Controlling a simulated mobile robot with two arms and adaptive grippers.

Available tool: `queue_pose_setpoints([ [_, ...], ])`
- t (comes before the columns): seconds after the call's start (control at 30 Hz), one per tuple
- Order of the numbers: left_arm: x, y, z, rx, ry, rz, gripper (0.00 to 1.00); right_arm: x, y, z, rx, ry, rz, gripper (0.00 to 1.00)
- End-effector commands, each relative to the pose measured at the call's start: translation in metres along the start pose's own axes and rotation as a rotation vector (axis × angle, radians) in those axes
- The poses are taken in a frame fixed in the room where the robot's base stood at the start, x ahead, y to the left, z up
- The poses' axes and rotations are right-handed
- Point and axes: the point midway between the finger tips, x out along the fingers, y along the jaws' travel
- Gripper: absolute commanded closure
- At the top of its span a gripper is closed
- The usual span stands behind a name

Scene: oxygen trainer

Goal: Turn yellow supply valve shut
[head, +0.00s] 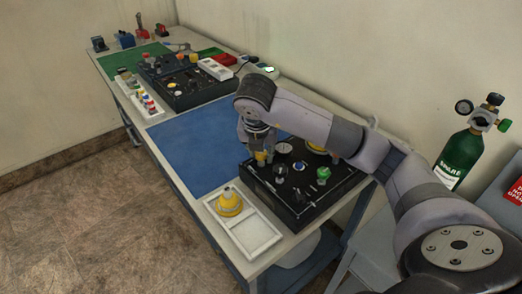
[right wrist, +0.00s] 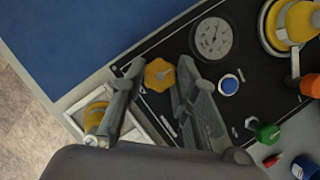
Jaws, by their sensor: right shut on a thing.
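The yellow supply valve (head: 261,158) is a small lobed knob at the left corner of the black trainer panel (head: 277,190). The knob's underside is hidden. My left gripper is not in view.
The panel also carries a round gauge (right wrist: 211,38), a blue button (right wrist: 229,84) and a green knob (head: 323,172). A white tray (head: 255,235) with a yellow part (head: 229,203) stands in front. A blue mat (head: 205,150) lies clear. A green spare cylinder (head: 462,155) stands right.

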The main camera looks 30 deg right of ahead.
Motion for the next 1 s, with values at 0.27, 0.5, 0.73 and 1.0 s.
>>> queue_pose_setpoints([
  [0.27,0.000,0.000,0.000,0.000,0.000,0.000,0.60,-0.001,0.000,0.001,0.004,-0.003,0.001,1.00],
  [0.5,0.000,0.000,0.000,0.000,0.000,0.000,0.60,0.000,0.000,0.001,0.002,-0.002,0.001,0.58],
  [0.73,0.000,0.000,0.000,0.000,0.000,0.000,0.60,0.000,0.000,0.000,0.000,0.000,0.000,0.53],
  [1.0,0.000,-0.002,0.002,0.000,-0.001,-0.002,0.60,-0.010,0.001,0.001,-0.001,-0.002,0.003,0.53],
])
